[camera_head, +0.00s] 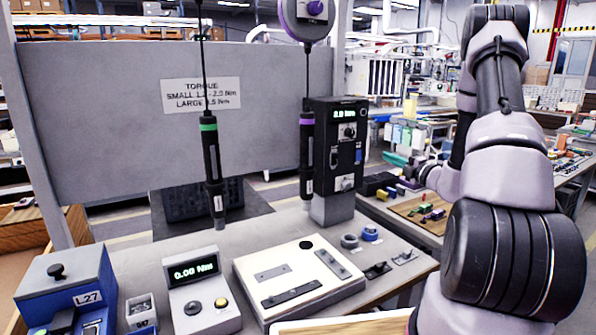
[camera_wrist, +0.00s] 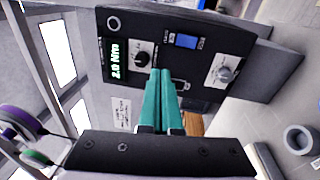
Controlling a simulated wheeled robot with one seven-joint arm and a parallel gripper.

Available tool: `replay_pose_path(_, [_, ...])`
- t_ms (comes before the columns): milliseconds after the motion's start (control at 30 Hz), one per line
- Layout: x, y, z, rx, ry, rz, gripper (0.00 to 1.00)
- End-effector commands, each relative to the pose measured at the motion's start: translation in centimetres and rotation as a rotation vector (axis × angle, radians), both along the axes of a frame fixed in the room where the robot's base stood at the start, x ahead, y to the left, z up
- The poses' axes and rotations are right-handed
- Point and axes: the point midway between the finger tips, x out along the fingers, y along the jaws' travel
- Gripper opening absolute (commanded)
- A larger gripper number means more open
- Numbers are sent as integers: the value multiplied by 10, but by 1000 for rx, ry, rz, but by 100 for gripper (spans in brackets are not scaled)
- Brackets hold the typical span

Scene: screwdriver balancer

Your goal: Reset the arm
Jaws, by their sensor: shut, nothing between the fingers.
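My gripper (camera_wrist: 160,74) is shut, with its two teal fingers together and nothing between them. In the wrist view it points at the front of the black controller box, which appears turned on its side. In the head view my gripper (camera_head: 395,159) is small and partly hidden, right of the black controller box (camera_head: 338,160) and apart from it. My arm (camera_head: 495,180) reaches in from the right. A green-banded screwdriver (camera_head: 212,165) and a purple-banded screwdriver (camera_head: 306,160) hang upright on cords.
The bench holds a torque tester (camera_head: 200,290) reading 0.00 Nm, a pale fixture plate (camera_head: 296,272), a blue-grey box (camera_head: 68,290) and small metal parts (camera_head: 378,270). A grey panel (camera_head: 120,110) stands behind. A wooden board with colored pieces (camera_head: 425,212) lies on the right bench.

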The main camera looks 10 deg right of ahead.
Motion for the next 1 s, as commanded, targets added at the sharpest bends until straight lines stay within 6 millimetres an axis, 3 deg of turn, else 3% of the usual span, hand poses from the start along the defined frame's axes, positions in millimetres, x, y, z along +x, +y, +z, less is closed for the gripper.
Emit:
replay_pose_path(167, [-23,77,60,-294,-126,242,0])
replay_pose_path(300, [-68,143,99,-623,-291,483,0])
replay_pose_path(500, [-148,204,130,-1096,-589,794,0])
replay_pose_path(600, [-187,219,138,-1333,-761,932,0])
replay_pose_path(733, [-233,224,144,-1642,-1004,1097,0])
replay_pose_path(1000, [-302,198,161,-2282,-1548,1384,0])
